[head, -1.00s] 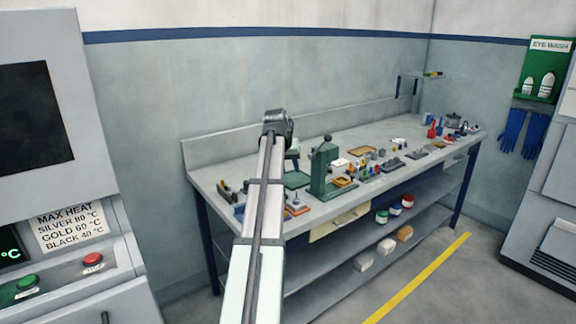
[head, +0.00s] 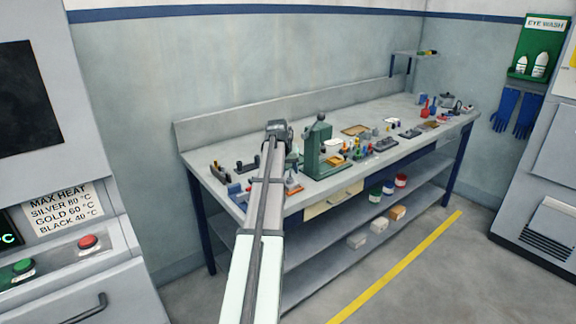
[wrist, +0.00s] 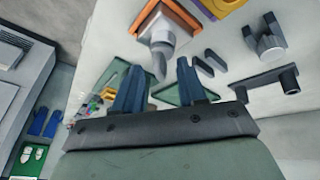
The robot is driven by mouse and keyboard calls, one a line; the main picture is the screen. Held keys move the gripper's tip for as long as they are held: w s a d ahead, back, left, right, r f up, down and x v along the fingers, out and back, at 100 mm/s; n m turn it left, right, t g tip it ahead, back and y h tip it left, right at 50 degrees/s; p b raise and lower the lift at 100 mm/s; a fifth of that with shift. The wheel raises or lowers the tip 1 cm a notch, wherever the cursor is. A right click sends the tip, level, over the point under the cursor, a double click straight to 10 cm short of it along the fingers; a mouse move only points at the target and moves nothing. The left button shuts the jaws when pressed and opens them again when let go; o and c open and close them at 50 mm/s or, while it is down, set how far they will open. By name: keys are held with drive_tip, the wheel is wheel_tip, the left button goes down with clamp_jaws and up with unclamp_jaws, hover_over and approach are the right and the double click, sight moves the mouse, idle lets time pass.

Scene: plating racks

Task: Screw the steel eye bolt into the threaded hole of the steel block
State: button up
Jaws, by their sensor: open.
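My gripper (wrist: 160,66) is open and empty in the wrist view, its two blue fingers apart above the bench top. A grey metal piece on an orange-edged base (wrist: 142,26) shows just beyond the fingertips; I cannot tell if it is part of the task. A grey two-pronged piece (wrist: 265,42) and a dark bar with upright ends (wrist: 264,86) lie to the right. I cannot surely pick out the eye bolt or the steel block. In the head view my arm's end hides part of the bench, and the fingers cannot be made out.
The long grey bench (head: 215,136) stands along the wall. A green press (head: 317,150) stands close to the right of my arm's end. Many small tools crowd the bench top to the right.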

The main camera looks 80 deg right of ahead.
drive_tip(key=shift+c, duration=0.4)
clamp_jaws()
drive_tip(key=shift+o, duration=0.4)
unclamp_jaws()
drive_tip(key=c, duration=0.3)
drive_tip(key=shift+r, duration=2.45)
